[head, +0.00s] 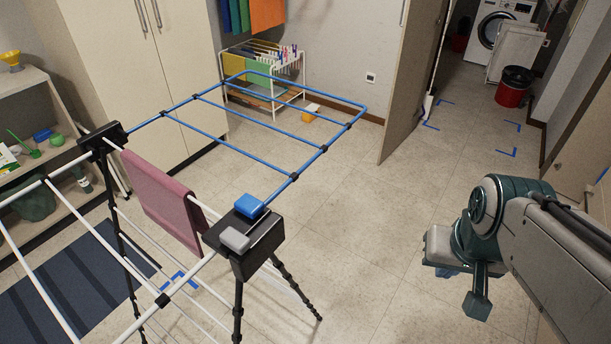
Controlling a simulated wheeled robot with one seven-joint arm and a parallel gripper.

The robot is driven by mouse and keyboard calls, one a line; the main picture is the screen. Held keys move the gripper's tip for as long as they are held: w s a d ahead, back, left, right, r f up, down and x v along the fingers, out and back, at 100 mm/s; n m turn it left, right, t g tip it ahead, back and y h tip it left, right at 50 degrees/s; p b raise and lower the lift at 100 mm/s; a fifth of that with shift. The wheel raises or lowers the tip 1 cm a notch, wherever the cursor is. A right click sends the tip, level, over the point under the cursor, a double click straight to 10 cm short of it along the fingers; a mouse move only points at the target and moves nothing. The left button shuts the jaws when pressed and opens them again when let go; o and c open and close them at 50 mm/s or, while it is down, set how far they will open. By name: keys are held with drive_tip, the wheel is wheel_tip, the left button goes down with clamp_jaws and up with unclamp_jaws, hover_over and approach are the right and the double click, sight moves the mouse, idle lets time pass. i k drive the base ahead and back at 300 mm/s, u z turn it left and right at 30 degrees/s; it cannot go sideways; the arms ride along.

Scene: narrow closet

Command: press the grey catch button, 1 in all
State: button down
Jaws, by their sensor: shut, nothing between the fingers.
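The grey catch button (234,239) sits on top of a black catch housing (258,250) at the near right corner of a drying rack. A blue button (249,206) sits just behind it on the same housing. The grey button's top is uncovered, and I cannot tell how far it is pressed in. My gripper (477,303) hangs at the lower right, shut and empty, over the floor. It is well to the right of the housing and apart from it.
The rack's blue-railed wing (275,75) extends flat behind the housing. A pink towel (165,200) hangs on the rack's white rail. A black leg (290,285) stands under the housing. The floor (370,230) between housing and gripper is clear. An open door (412,80) stands behind.

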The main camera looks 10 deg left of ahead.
sight(233, 239)
drive_tip(key=z, duration=0.8)
drive_tip(key=k, duration=0.6)
drive_tip(key=u, duration=2.4)
